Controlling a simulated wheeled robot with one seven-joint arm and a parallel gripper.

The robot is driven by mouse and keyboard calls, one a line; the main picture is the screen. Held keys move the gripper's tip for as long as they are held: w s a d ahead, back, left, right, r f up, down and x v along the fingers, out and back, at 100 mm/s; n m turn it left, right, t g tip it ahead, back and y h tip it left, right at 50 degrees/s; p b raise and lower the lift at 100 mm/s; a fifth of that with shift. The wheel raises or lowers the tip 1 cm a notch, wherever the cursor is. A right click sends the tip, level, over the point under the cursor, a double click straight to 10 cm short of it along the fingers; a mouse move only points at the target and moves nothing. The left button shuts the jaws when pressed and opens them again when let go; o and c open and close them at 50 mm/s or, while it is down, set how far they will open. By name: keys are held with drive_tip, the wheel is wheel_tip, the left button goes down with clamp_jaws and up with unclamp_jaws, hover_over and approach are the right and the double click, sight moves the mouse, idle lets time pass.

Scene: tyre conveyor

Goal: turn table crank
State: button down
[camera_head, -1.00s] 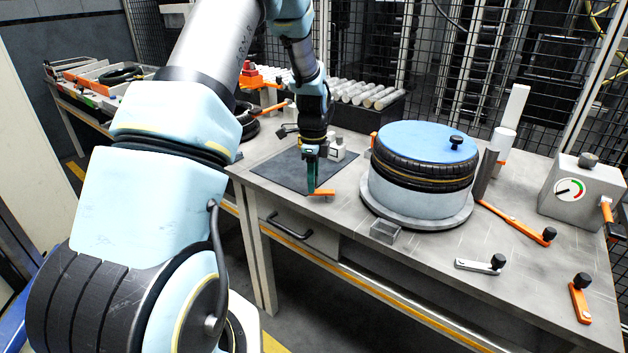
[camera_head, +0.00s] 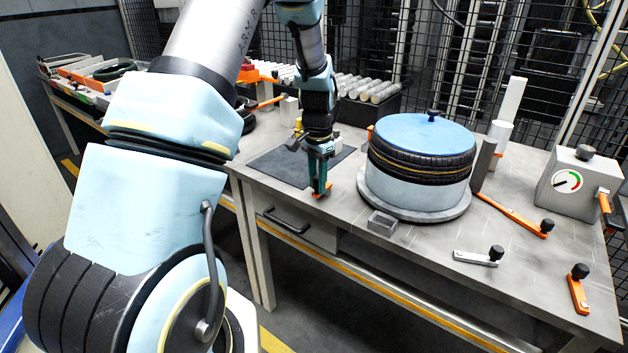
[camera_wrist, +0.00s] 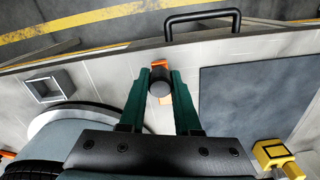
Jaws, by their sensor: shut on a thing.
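The table crank (camera_head: 322,194) is a short orange arm with a black knob, low on the workbench at its front edge, left of the turntable. It also shows in the wrist view, where the black knob (camera_wrist: 159,87) sits between my fingers and part of the orange arm shows beside it. My gripper (camera_head: 319,185), with green fingers, points down and is shut on the knob; it is also in the wrist view (camera_wrist: 160,84). The fingers hide much of the crank in the head view. The turntable (camera_head: 418,200) carries a tyre (camera_head: 418,165) with a blue top and small black knob (camera_head: 433,115).
A small open metal box (camera_head: 382,224) stands near the front edge. An orange lever (camera_head: 512,213), a pale lever (camera_head: 475,258) and a gauge box (camera_head: 578,190) are to the right. A dark mat (camera_head: 285,165) lies behind my gripper. A drawer handle (camera_head: 286,224) is below.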

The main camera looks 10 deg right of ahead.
drive_tip(key=n, duration=0.2)
drive_tip(key=d+n, duration=0.1)
drive_tip(key=s+d+n, duration=0.1)
drive_tip(key=n, duration=0.1)
drive_tip(key=shift+n, duration=0.3)
drive_tip(key=d+n, duration=0.1)
drive_tip(key=n, duration=0.1)
drive_tip(key=n+p, duration=0.1)
drive_tip(key=n, duration=0.1)
drive_tip(key=shift+s+d, duration=0.15)
drive_tip(key=shift+d, duration=0.25)
drive_tip(key=n, duration=0.1)
drive_tip(key=d+n+p, duration=0.1)
drive_tip(key=n, duration=0.3)
drive_tip(key=shift+w+d+r, duration=0.1)
drive_tip(key=shift+w+d, duration=0.2)
drive_tip(key=shift+d, duration=0.05)
drive_tip(key=shift+w+d+n+p, duration=0.2)
drive_tip(key=shift+d+n+p, duration=0.1)
drive_tip(key=shift+n, duration=0.5)
drive_tip(key=shift+w+d+n+p, duration=0.2)
drive_tip(key=shift+n+p, duration=0.05)
drive_tip(key=shift+n, duration=0.55)
drive_tip(key=shift+w+d+n+p, duration=0.2)
drive_tip(key=shift+d+n+p, duration=0.1)
drive_tip(key=shift+n, duration=0.5)
drive_tip(key=shift+a, duration=0.1)
drive_tip(key=c, duration=0.6)
unclamp_jaws()
